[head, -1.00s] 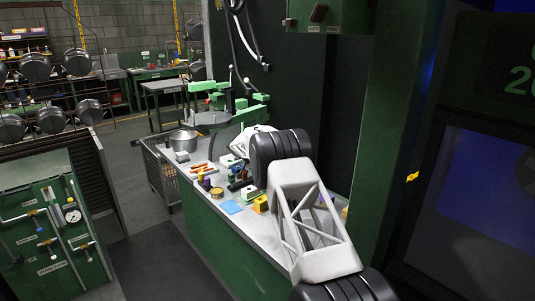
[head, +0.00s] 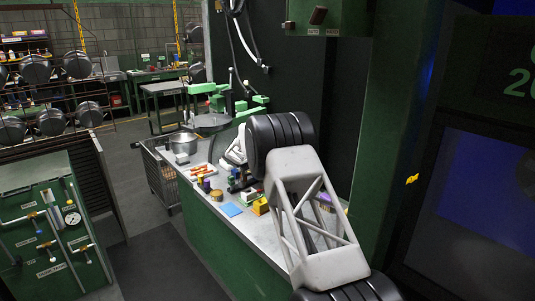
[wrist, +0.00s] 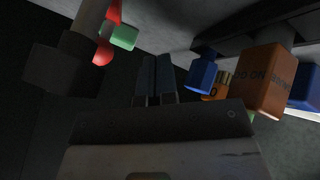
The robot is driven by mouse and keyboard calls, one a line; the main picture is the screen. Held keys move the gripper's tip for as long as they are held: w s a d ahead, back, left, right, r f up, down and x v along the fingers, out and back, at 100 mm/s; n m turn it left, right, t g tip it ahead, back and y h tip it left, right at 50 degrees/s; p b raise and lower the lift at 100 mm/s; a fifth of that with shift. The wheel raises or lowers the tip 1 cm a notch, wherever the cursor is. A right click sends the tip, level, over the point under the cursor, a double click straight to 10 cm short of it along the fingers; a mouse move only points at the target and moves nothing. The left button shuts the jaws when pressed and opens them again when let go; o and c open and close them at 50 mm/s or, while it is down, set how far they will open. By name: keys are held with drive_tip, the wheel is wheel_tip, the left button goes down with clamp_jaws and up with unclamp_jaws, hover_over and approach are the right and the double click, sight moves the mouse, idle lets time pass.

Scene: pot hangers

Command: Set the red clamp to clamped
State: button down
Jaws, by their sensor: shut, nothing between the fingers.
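My gripper (wrist: 154,78) shows in the wrist view, its two dark fingers together and empty. A red part (wrist: 103,48) lies up and left of the fingertips, next to a small green block (wrist: 124,37), and is apart from the fingers. A grey post-like piece partly covers it; I cannot tell whether it is the red clamp or how that is set. In the head view, my arm hides part of the bench, and no red clamp can be made out clearly.
In the wrist view, an orange lettered block (wrist: 262,80) and a blue block (wrist: 202,75) are right of the fingers. In the head view, the bench (head: 238,228) holds a metal pot (head: 184,143), orange-handled tools (head: 202,169), a blue square (head: 231,210) and a yellow block (head: 260,206).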

drive_tip(key=shift+s+a+n+t, duration=0.15)
drive_tip(key=shift+a+n+t, duration=0.15)
drive_tip(key=shift+n, duration=0.2)
drive_tip(key=shift+s+a+y, duration=0.3)
drive_tip(key=shift+s+a, duration=0.45)
drive_tip(key=shift+a, duration=0.25)
drive_tip(key=shift+s+a+n+t+y, duration=0.25)
drive_tip(key=shift+s+n+t+y, duration=0.15)
drive_tip(key=shift+n, duration=0.35)
drive_tip(key=shift+s+a+n+t+y, duration=0.25)
drive_tip(key=shift+s+n+t+y, duration=0.1)
drive_tip(key=shift+n, duration=0.4)
drive_tip(key=shift+v, duration=1.35)
drive_tip(key=v, duration=0.7)
drive_tip(key=s+d+r+m+g, duration=0.2)
drive_tip(key=s+d+r, duration=1.1)
drive_tip(key=r, duration=0.1)
drive_tip(key=shift+s+r, duration=0.3)
drive_tip(key=shift+r, duration=0.1)
drive_tip(key=shift+s+d+r, duration=0.1)
drive_tip(key=shift+d, duration=0.05)
